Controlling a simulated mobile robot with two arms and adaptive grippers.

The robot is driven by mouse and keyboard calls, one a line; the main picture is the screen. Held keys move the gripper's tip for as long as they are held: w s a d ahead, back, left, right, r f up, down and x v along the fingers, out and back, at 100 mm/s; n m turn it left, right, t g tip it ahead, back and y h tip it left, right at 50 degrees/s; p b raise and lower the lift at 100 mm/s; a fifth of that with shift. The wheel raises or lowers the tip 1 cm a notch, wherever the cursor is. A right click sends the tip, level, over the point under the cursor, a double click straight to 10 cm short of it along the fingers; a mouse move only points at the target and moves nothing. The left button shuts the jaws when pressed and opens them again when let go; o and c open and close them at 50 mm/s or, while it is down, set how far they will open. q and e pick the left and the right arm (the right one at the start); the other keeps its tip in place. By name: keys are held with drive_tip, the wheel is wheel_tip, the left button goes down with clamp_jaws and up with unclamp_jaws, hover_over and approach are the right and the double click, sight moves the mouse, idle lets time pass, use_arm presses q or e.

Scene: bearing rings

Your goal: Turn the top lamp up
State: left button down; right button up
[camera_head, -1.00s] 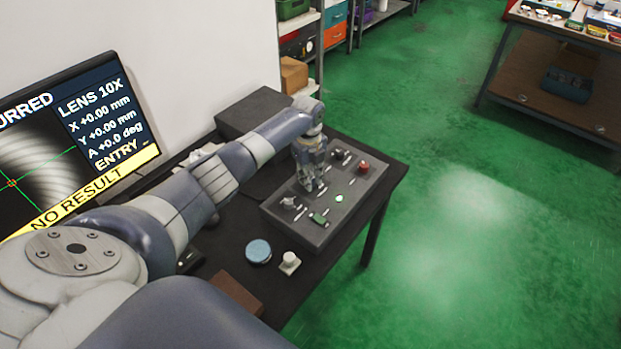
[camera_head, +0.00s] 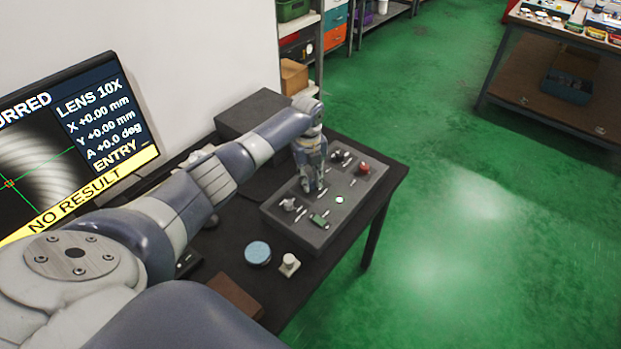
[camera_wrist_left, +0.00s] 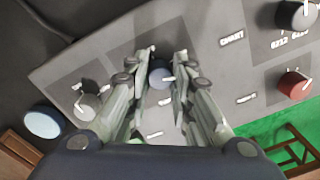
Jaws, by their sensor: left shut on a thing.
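The grey control box (camera_head: 335,228) lies on the dark table, with several knobs and buttons on its top. My left gripper (camera_head: 313,188) reaches down to the middle of the box. In the left wrist view its fingers (camera_wrist_left: 160,85) are closed in around a small dark round knob (camera_wrist_left: 158,72) with a pale mark. The fingers hide part of this knob, and the label for it cannot be read. A red knob (camera_head: 364,168) and a dark knob (camera_head: 339,156) stand at the far end. My right gripper is not in view.
A monitor (camera_head: 105,112) at the left shows a blurred striped picture and "NO RESULT". A blue disc (camera_head: 258,253) and a small white piece (camera_head: 289,264) lie in front of the box. A dark block (camera_head: 255,112) stands behind. Open green floor is to the right.

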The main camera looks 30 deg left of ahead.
use_arm(q)
drive_tip(key=c, duration=1.4)
unclamp_jaws()
drive_tip(key=shift+o, duration=0.2)
wheel_tip(320, 180, up, 12)
drive_tip(key=shift+s+a, duration=0.15)
drive_tip(key=shift+s, duration=0.05)
